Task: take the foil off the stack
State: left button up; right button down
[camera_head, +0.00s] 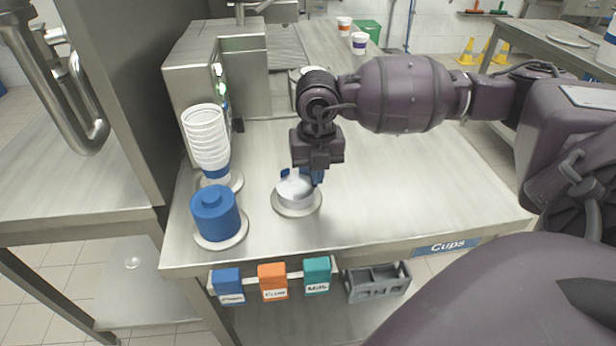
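The foil stack (295,193) is a low, silvery round pile on a pale round base (298,211) near the front of the steel table. My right gripper (302,176) points down at the back upper part of the stack, with its blue fingertips apart. The right fingertip is beside the stack's back right edge and the left one is at its back left. The gripper body hides part of what lies between the fingers; I see no foil lifted clear of the stack. My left gripper is not in view.
A blue lid stack (215,213) and a tall stack of white cups (206,138) stand to the left, near a steel machine (190,75). The table's right side is clear.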

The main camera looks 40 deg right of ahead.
notch_tip(320, 180, up, 7)
jog(key=shift+r+p, duration=0.1)
jog(key=shift+p, duration=0.6)
notch_tip(320, 180, up, 13)
jog(key=p, duration=0.1)
jog(key=shift+p, duration=0.4)
jog(key=shift+f, duration=0.2)
